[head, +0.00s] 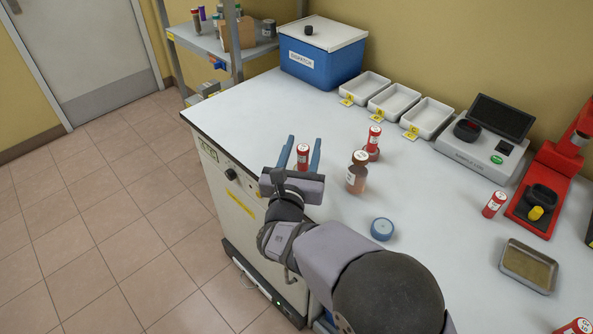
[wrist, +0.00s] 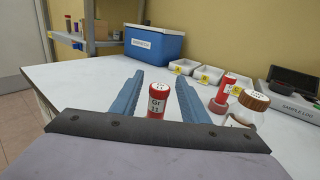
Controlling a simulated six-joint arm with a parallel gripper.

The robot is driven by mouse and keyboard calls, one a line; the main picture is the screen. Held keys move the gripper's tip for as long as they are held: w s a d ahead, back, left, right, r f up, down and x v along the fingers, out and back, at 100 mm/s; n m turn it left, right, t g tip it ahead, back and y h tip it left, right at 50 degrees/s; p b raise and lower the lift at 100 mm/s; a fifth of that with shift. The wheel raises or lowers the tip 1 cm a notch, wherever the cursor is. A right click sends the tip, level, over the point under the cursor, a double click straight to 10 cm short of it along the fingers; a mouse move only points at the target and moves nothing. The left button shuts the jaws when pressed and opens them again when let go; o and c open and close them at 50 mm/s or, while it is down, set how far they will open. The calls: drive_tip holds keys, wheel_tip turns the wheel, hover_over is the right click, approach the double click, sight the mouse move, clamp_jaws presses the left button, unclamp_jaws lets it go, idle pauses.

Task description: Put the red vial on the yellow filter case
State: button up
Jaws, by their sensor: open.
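A second red vial (head: 374,139) stands in a reddish ring holder just behind a brown bottle (head: 357,173). I cannot make out a yellow filter case for certain; a small yellow piece (head: 536,212) sits at the red device.
A blue round lid-like disc (head: 382,229) lies right of my arm. A metal tray (head: 528,266) and the red device (head: 553,185) are at right. White trays (head: 393,101), a scale (head: 482,150) and a blue box (head: 320,62) line the back. Left-back counter is clear.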

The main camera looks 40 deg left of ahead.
drive_tip(key=b+v, duration=0.1)
drive_tip(key=v, duration=0.7)
